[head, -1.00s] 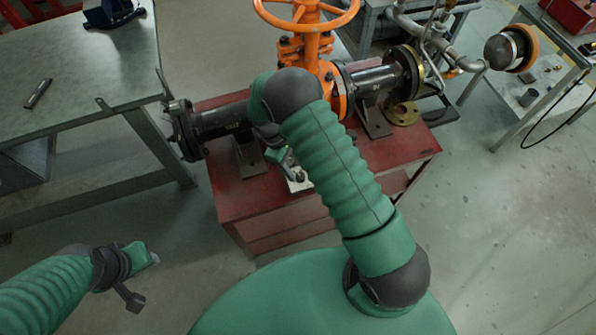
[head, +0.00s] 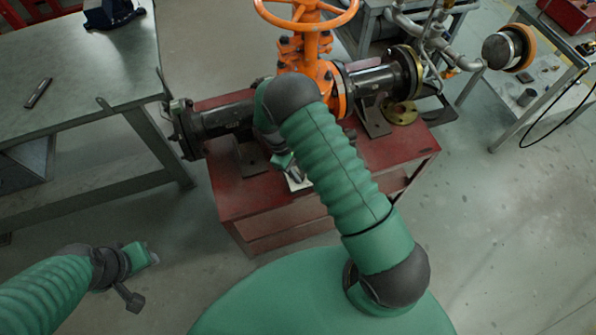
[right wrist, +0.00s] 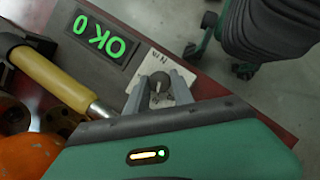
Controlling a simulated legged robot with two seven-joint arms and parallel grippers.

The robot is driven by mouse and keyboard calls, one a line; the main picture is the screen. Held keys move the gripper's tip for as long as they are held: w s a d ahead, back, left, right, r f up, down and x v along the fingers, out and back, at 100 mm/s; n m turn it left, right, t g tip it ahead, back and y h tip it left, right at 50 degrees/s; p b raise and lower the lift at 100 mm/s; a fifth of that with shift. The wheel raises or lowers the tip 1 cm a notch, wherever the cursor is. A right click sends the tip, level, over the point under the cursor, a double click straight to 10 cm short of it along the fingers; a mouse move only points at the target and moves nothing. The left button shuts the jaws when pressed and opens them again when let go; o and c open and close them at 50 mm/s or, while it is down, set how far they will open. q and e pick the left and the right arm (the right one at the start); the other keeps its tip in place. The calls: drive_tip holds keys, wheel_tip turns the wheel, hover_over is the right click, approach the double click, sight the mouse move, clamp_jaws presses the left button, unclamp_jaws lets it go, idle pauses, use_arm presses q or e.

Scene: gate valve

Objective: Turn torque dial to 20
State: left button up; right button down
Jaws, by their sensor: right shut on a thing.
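The torque dial (right wrist: 158,78) is a small grey knob on a white plate (right wrist: 146,62) on the red bench, in the right wrist view. My right gripper (right wrist: 160,88) is shut on the knob, one finger on each side. Beside the plate a dark display (right wrist: 101,38) shows green characters that read "OK 0" in the rotated view. In the head view my right arm hides the dial, and only a bit of the white plate (head: 297,180) shows. My left gripper (head: 146,257) hangs at the lower left above the floor, away from the bench; its fingers are too unclear to judge.
The orange gate valve (head: 312,55) with black pipes stands on the red bench (head: 240,195). A yellow-handled tool (right wrist: 55,80) lies near the display. A grey table (head: 80,70) stands at left. Floor is clear at the lower right.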

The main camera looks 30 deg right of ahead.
drive_tip(key=shift+w, duration=0.15)
drive_tip(key=shift+d+m, duration=0.1)
drive_tip(key=shift+m, duration=0.2)
drive_tip(key=m+y, duration=0.1)
drive_tip(key=m, duration=0.2)
drive_tip(key=shift+w+y+b, duration=0.1)
drive_tip(key=shift+y+b, duration=0.2)
drive_tip(key=shift+b, duration=0.05)
drive_tip(key=shift+d+r+m+y, duration=0.1)
drive_tip(key=shift+m+y, duration=0.35)
drive_tip(key=shift+m, duration=0.8)
drive_tip(key=shift+d+m+y, duration=0.1)
drive_tip(key=shift+m+y, duration=0.35)
drive_tip(key=shift+m, duration=0.8)
drive_tip(key=c, duration=1.1)
unclamp_jaws()
